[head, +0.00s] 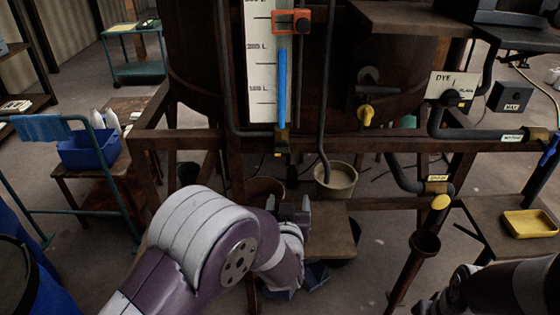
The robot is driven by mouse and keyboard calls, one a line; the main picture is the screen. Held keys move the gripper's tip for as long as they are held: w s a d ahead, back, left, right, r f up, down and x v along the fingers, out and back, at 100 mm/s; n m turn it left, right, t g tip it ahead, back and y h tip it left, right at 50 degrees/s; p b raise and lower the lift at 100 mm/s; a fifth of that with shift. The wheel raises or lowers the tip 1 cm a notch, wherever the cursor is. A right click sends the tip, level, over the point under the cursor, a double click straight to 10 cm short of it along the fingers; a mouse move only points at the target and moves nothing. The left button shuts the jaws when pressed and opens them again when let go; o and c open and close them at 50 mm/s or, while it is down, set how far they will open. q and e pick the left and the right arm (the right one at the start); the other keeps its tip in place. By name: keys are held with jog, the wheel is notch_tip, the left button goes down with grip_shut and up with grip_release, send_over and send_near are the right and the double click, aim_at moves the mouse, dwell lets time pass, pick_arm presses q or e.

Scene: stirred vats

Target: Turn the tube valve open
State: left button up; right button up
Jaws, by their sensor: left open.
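The sight tube (282,85) with blue liquid stands upright in front of a scale board on the brown vat. At its foot is a small brass valve (281,140) with a yellowish tip below it. I cannot read whether it is open or shut. My left gripper (291,206) is open and empty, below the valve and apart from it, near a small brown stand. My left arm comes in from the bottom left and hides part of the floor there. My right arm shows at the bottom right, its gripper out of view.
A rusty frame rail (210,141) runs across the vat front. A bucket (336,180) stands under a hanging hose.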

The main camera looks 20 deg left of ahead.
aim_at(282, 153)
pick_arm(q)
notch_tip(282, 153, up, 4)
jog(key=a+t+y, duration=0.2)
jog(key=shift+n, duration=0.3)
jog(key=p+x, duration=0.1)
jog(key=x, duration=0.5)
jog(key=p+x, duration=0.2)
jog(key=x, duration=0.4)
jog(key=shift+w+d, duration=0.2)
jog(key=shift+w, duration=0.05)
jog(key=shift+w+d, duration=0.1)
jog(key=shift+w, duration=0.35)
jog(key=shift+c, duration=0.6)
jog(key=c, duration=0.9)
pick_arm(e)
notch_tip(282, 153, up, 3)
jog(key=shift+d+f, duration=0.1)
